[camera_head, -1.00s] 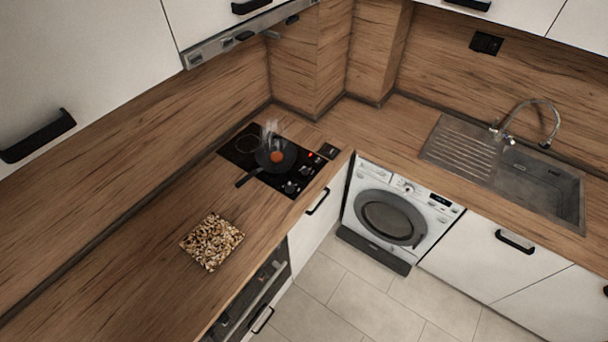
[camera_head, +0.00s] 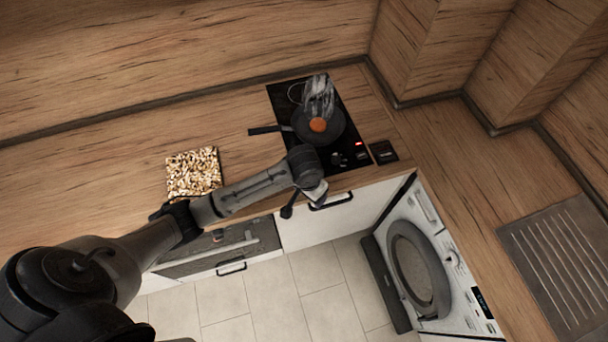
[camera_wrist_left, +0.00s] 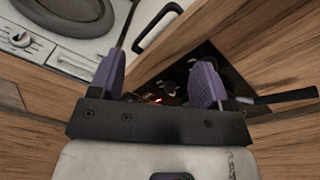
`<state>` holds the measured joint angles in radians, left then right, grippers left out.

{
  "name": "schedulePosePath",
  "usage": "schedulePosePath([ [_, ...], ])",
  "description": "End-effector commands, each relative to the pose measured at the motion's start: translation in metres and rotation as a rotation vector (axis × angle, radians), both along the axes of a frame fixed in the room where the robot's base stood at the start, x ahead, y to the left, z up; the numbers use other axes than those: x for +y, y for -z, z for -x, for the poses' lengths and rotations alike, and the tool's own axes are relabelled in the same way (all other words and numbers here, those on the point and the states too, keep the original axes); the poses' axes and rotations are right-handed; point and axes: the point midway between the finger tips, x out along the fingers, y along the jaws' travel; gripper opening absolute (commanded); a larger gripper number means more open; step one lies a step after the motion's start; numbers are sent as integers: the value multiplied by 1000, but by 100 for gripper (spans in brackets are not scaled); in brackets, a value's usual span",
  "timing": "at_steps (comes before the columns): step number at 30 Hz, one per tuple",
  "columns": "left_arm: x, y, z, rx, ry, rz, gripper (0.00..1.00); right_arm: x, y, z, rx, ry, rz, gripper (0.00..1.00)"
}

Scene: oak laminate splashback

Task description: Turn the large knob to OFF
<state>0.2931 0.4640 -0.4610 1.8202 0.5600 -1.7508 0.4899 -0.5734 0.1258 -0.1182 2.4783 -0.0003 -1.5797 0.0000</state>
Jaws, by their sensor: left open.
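The black cooktop (camera_head: 280,95) is set in the wooden counter. Its front-right corner carries two small round knobs; the larger-looking knob (camera_head: 337,158) is on the left, close to my left wrist, and the other knob (camera_head: 362,155) is right of it. Their pointer positions are too small to read. A red light glows behind them. My left gripper (camera_head: 313,192) is at the counter's front edge, just left of and in front of the knobs. In the left wrist view its two purple fingers (camera_wrist_left: 156,78) are apart and empty, with the cooktop (camera_wrist_left: 220,62) beyond them. My right gripper is out of view.
A dark frying pan (camera_head: 335,128) holding an orange-brown item steams on the cooktop, handle pointing left. A nut-patterned board (camera_head: 193,174) lies on the counter at left. The washing machine (camera_head: 418,268) and drainer (camera_head: 562,262) are at right. The counter (camera_head: 455,165) right of the cooktop is clear.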

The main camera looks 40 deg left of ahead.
Motion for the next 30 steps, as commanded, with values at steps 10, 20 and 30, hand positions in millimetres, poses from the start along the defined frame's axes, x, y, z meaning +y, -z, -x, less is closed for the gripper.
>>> schedulePosePath([
  [10,84,-6,-90,84,-279,-82,70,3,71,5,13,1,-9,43],
  [20,110,-11,-107,108,-376,-90,70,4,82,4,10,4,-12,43],
  [30,113,49,-106,108,-377,-90,70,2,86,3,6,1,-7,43],
])
